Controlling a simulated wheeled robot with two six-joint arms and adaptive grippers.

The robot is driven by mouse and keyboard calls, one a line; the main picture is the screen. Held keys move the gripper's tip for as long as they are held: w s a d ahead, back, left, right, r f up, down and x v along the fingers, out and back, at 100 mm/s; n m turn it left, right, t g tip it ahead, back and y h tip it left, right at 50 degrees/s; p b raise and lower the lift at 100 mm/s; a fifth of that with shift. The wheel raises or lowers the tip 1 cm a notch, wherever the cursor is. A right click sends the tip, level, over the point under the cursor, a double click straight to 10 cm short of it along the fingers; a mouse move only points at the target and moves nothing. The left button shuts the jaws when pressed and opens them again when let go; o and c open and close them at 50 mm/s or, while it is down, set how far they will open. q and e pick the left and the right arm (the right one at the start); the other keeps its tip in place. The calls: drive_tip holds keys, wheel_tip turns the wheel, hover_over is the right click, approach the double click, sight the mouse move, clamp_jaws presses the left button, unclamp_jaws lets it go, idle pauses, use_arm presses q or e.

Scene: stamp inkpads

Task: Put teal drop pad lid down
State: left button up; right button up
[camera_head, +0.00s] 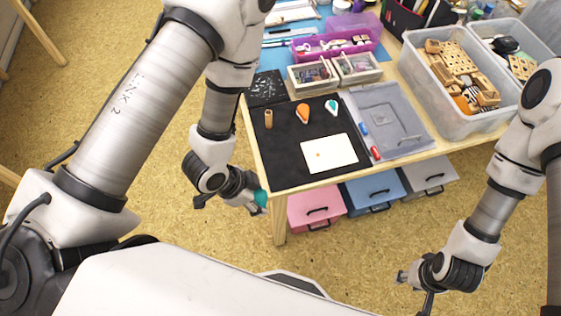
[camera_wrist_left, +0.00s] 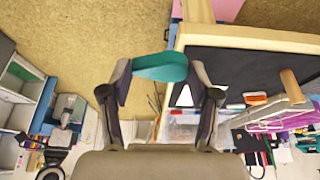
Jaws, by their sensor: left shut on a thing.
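My left gripper (camera_head: 257,201) is shut on the teal lid (camera_head: 261,198), held off the table's front left edge. In the left wrist view the teal lid (camera_wrist_left: 160,67) sits between the two fingertips. The teal drop pad (camera_head: 331,107) lies on the black mat (camera_head: 287,153), near its back right, with a teal face showing. An orange drop-shaped pad (camera_head: 303,114) lies to its left. My right gripper (camera_head: 403,278) is low at the right, away from the table; its finger gap is not clear.
A wooden stamp (camera_head: 268,119) stands at the mat's left. A white card (camera_head: 330,153) with a small orange mark lies at the front. A grey tray (camera_head: 403,143) borders the mat on the right. Wooden boxes (camera_head: 313,74) stand behind. The mat's front left is clear.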

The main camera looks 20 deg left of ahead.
wheel_tip(320, 180, down, 8)
drive_tip(key=b, duration=0.6)
use_arm(q)
drive_tip(key=w, duration=0.2)
drive_tip(key=w+p, duration=0.2)
drive_tip(key=w, duration=0.1)
drive_tip(key=shift+w+d+f, duration=0.25)
drive_tip(key=shift+w+f, duration=0.05)
drive_tip(key=p, duration=0.3)
hover_over(284, 165)
drive_tip(key=s+a, duration=0.1)
drive_tip(key=s, duration=0.1)
drive_tip(key=shift+w+f, duration=0.2)
drive_tip(key=shift+f, duration=0.1)
drive_tip(key=f, duration=0.3)
drive_tip(key=shift+w+f, duration=0.15)
drive_tip(key=shift+w, duration=0.1)
drive_tip(key=shift+w+f, duration=0.1)
drive_tip(key=shift+f, duration=0.35)
drive_tip(key=o, duration=0.7)
use_arm(e)
wheel_tip(284, 165, up, 5)
drive_tip(key=shift+w+r, duration=0.1)
drive_tip(key=shift+r, duration=0.05)
